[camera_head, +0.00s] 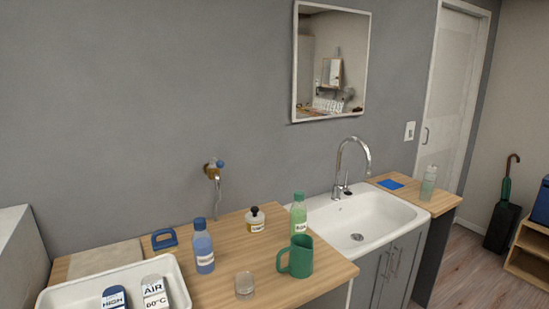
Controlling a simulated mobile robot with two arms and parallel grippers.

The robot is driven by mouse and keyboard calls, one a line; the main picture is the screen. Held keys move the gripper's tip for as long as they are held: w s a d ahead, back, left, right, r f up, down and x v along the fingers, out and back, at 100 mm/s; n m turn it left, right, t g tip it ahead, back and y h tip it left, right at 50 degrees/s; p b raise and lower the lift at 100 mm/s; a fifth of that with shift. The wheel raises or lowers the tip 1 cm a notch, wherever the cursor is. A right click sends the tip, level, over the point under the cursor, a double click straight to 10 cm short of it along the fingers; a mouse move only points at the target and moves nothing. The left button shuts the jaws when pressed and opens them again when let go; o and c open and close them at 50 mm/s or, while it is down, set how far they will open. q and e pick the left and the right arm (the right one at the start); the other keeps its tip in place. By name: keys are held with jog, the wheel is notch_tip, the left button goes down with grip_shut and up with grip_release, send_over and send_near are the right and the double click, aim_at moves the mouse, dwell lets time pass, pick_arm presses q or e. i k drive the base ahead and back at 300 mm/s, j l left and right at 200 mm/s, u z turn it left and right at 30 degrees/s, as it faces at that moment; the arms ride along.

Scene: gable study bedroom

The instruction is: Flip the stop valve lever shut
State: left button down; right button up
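The stop valve (211,171) is a small brass fitting on the grey wall above the wooden counter. A blue lever or knob (220,163) sits at its upper right, and its exact angle is too small to tell. A thin hose or pipe (218,190) runs down from the valve behind the counter. Neither of my grippers shows in this view.
The counter (205,289) holds a blue bottle (203,249), a small labelled bottle (255,221), a green bottle (298,215), a green mug (300,258), a glass (244,284) and a white tray (178,280). A sink (390,219) with a tall faucet (340,165) stands right.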

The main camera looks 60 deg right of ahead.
aim_at(220, 164)
jog(key=z, duration=1.45)
jog(key=i+j+u, duration=0.3)
jog(key=i+u, duration=0.15)
